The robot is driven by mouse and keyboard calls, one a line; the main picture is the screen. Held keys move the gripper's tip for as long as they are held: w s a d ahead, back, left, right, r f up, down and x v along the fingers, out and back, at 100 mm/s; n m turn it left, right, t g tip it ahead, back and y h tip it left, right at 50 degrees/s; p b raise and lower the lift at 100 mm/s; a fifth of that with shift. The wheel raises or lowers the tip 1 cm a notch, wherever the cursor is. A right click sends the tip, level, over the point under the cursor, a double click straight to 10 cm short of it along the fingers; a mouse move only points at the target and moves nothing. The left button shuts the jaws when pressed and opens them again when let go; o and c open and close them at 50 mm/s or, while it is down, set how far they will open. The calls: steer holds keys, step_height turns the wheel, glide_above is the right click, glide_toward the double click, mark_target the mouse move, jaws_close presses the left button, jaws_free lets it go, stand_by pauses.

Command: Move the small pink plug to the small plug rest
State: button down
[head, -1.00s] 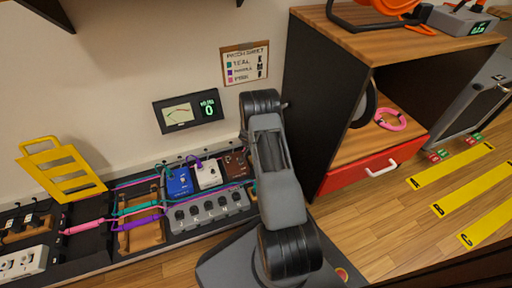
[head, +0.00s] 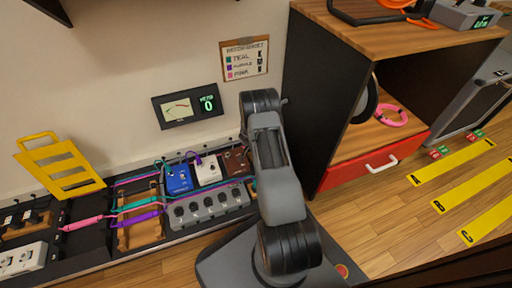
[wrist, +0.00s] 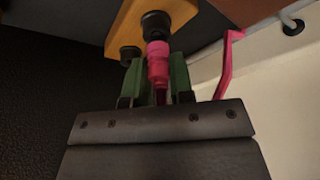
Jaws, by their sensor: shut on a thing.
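My gripper (wrist: 158,78) is shut on a small pink plug (wrist: 158,62), with a green finger on each side of it. The plug's far end meets a round black fitting (wrist: 155,25) at an orange-tan wooden block (wrist: 124,22); I cannot tell whether it is seated in it or only in front of it. A pink cable (wrist: 226,65) hangs to the right in the wrist view. In the head view my arm hides the gripper and this plug. I cannot tell for sure which piece is the small plug rest.
Another pink plug (head: 82,224) lies at the left of the pedalboard, beside a wooden cradle (head: 125,238) with teal and purple plugs. Pedals (head: 180,180) and a grey switch unit (head: 208,208) stand left of my arm. A shelf cabinet (head: 330,120) stands close on the right.

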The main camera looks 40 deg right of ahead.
steer(key=c, duration=0.9)
jaws_free()
steer(key=p+v, duration=0.4)
steer(key=v, duration=0.9)
steer(key=shift+s+a+r, duration=0.15)
steer(key=shift+r, duration=0.2)
